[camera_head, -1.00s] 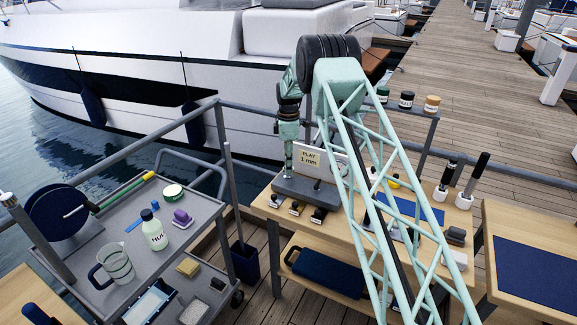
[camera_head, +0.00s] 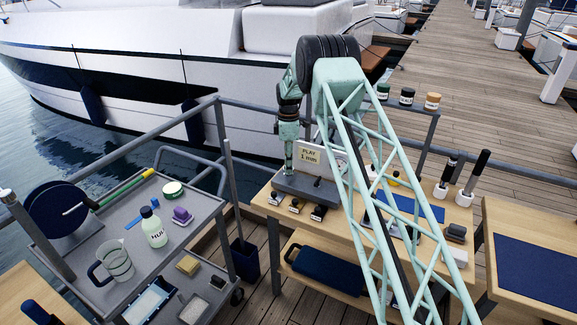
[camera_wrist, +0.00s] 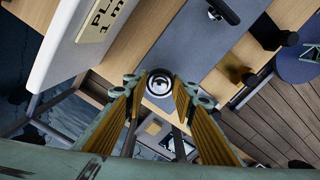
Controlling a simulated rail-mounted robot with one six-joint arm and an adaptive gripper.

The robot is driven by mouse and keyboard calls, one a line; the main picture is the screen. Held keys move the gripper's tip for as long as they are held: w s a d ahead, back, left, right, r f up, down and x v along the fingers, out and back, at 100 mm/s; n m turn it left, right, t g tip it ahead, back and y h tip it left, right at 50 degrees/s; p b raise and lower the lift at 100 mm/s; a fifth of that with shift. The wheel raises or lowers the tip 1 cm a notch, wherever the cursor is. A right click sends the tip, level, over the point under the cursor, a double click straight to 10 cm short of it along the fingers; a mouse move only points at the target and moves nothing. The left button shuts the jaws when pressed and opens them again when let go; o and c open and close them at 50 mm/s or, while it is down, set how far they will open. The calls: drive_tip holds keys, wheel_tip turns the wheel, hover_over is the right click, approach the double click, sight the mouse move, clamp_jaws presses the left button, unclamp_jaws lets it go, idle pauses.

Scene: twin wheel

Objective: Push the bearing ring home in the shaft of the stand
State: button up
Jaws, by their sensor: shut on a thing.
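My gripper (camera_head: 288,168) points down at the left end of the grey stand (camera_head: 318,190) on the wooden bench. In the wrist view its two green fingers with gold pads (camera_wrist: 157,92) close in from both sides on a round silver ring (camera_wrist: 158,80) with a dark middle, which I take as the bearing ring. The stand's grey base (camera_wrist: 205,65) lies beside and beyond it. The shaft is hidden under the ring and fingers, so I cannot tell how deep the ring sits.
A sign reading "PLAY 1 mm" (camera_head: 309,157) stands close behind my gripper. A black knob (camera_wrist: 222,10) rises from the stand's base. Small labelled blocks (camera_head: 296,205) line the bench's front edge. A grey cart (camera_head: 185,245) with bottle and jug stands at left.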

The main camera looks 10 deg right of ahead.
drive_tip(key=shift+f, duration=0.7)
drive_tip(key=o, duration=0.9)
drive_tip(key=shift+o, duration=0.2)
drive_tip(key=shift+r, duration=0.15)
wheel_tip(320, 180, up, 12)
idle(0.4)
idle(0.7)
